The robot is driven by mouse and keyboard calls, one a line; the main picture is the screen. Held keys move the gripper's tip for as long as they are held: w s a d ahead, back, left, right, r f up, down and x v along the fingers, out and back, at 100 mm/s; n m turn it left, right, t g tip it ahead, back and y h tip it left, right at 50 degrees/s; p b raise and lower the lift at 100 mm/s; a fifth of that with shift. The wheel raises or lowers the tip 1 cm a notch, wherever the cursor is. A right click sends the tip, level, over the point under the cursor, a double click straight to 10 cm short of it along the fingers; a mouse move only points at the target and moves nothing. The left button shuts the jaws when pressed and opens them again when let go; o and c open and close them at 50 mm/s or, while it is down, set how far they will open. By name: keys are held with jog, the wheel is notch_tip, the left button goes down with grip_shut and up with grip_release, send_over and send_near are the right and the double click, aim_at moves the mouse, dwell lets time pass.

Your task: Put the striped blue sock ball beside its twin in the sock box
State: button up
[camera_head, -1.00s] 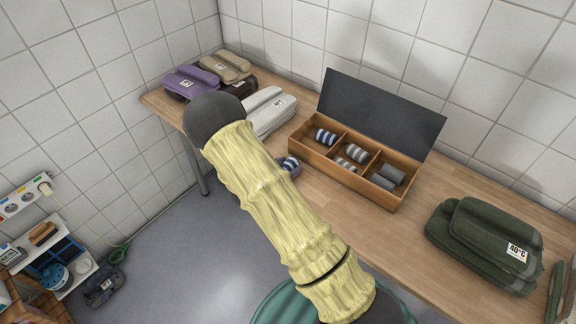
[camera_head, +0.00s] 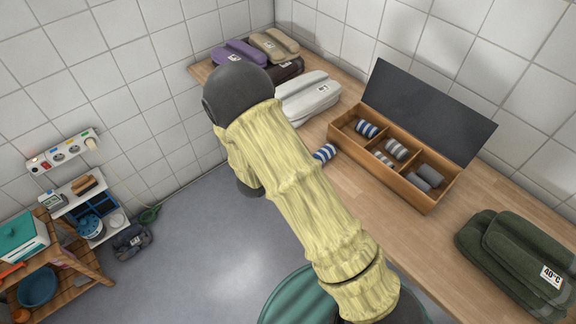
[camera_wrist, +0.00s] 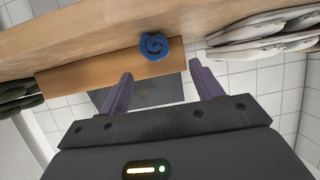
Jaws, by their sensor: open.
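A blue-and-white striped sock ball (camera_head: 325,153) lies on the wooden table near its front edge, partly hidden by my arm. In the wrist view it is a blue roll (camera_wrist: 154,46) with a spiral end, ahead of my open gripper (camera_wrist: 160,69) and apart from both purple fingers. The gripper is hidden behind my arm in the head view. The open wooden sock box (camera_head: 385,179) stands right of the loose sock. Its left compartment holds a blue-and-white striped roll (camera_head: 367,129), the twin. Its middle holds grey-and-white striped rolls (camera_head: 396,149), its right plain grey rolls (camera_head: 430,174).
The box's dark lid (camera_head: 428,110) stands open at the back. White folded towels (camera_head: 308,96) lie left of the box, purple (camera_head: 238,54) and beige ones farther left. Green towels (camera_head: 515,258) lie right. Bare tabletop (camera_head: 400,215) lies before the box.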

jog(key=v, duration=0.8)
jog(key=shift+s+a, duration=0.2)
jog(key=shift+a, duration=0.05)
jog(key=shift+r, duration=0.1)
